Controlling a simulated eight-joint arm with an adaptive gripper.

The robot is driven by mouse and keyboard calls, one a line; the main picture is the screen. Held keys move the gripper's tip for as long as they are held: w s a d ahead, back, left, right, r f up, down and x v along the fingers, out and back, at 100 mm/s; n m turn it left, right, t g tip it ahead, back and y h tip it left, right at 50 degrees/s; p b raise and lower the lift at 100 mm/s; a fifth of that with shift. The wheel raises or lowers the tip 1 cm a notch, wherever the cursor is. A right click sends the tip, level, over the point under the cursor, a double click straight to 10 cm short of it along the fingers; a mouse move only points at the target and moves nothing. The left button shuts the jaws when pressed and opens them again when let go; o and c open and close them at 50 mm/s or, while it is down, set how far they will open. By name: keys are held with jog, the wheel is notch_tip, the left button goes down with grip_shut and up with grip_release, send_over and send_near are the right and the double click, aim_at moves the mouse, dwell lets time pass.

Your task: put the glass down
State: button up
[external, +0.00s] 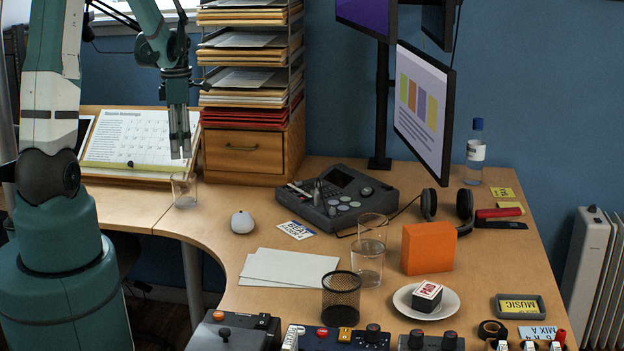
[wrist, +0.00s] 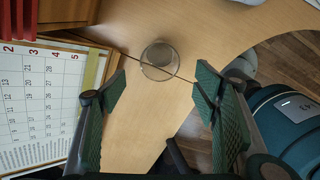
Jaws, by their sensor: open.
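A clear glass (external: 184,191) stands upright on the left part of the desk, near the calendar board. My gripper (external: 181,154) points down just above it, open and empty. In the wrist view the glass (wrist: 160,60) shows from above on the bare wood, ahead of the gap between my two spread fingers (wrist: 160,88), which do not touch it. Two more clear glasses stand mid-desk, one (external: 373,226) behind the other (external: 367,263).
A calendar board (external: 130,140) and a wooden drawer unit (external: 245,150) stand close to my gripper. A white mouse (external: 242,222), paper sheets (external: 285,268), a mesh cup (external: 341,297) and an orange box (external: 429,248) lie farther right. The desk's curved front edge is near the glass.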

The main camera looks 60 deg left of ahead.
jog(key=w+d+r+m+t+y, duration=0.1)
jog(key=d+r+m+t, duration=0.1)
jog(key=d+r+m, duration=0.75)
jog(key=w+d+r+m+t, duration=0.1)
jog(key=d+r+m, duration=0.45)
jog(key=d, duration=0.65)
jog(key=s+d+r+m+t, duration=0.2)
jog(key=s+d+m, duration=0.2)
jog(key=d+m, duration=0.4)
jog(key=s+d+r+m+t+h, duration=0.1)
jog(key=s+d+r+m+t, duration=0.1)
jog(key=d+m, duration=0.6)
jog(key=s+d+r, duration=0.1)
jog(key=d, duration=0.2)
jog(key=shift+s+d+m, duration=0.25)
jog(key=shift+s+m, duration=0.05)
jog(key=shift+s, duration=0.05)
jog(key=c, duration=0.3)
